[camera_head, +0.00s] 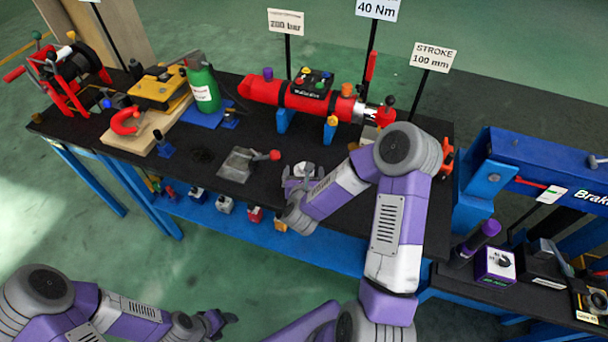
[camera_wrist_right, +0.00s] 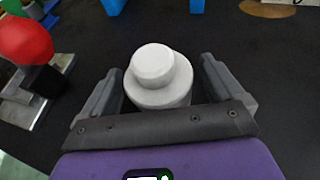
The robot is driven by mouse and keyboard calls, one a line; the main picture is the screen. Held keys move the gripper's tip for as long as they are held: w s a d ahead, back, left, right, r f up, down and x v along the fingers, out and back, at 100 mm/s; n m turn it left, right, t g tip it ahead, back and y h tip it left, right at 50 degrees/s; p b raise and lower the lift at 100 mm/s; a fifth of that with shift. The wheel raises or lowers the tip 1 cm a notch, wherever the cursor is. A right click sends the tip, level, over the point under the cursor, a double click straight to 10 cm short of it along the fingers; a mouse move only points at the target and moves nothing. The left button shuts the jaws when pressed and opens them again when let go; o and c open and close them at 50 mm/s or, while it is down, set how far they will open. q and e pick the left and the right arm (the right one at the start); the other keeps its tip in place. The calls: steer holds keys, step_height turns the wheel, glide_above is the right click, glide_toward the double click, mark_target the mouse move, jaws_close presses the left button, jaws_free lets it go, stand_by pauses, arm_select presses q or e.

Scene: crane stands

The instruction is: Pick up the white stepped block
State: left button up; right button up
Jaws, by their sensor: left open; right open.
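The white stepped block (camera_wrist_right: 158,75), a narrow round step on a wider round base, stands upright on the black table in the right wrist view. My right gripper (camera_wrist_right: 161,72) is open, with one finger on each side of the block and small gaps visible. In the head view my right gripper (camera_head: 303,172) is low over the table's front part, and its fingers largely hide the block. My left gripper (camera_head: 220,320) is at the bottom left of the head view, open and empty, away from the table.
A grey metal plate with a red-knobbed lever (camera_head: 240,164) lies just left of my right gripper; its red ball (camera_wrist_right: 25,40) also shows in the wrist view. A red cylinder (camera_head: 300,97) on blue supports stands behind. A green bottle (camera_head: 203,85) and yellow device (camera_head: 158,90) stand further left.

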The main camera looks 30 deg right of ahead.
steer(key=c, duration=1)
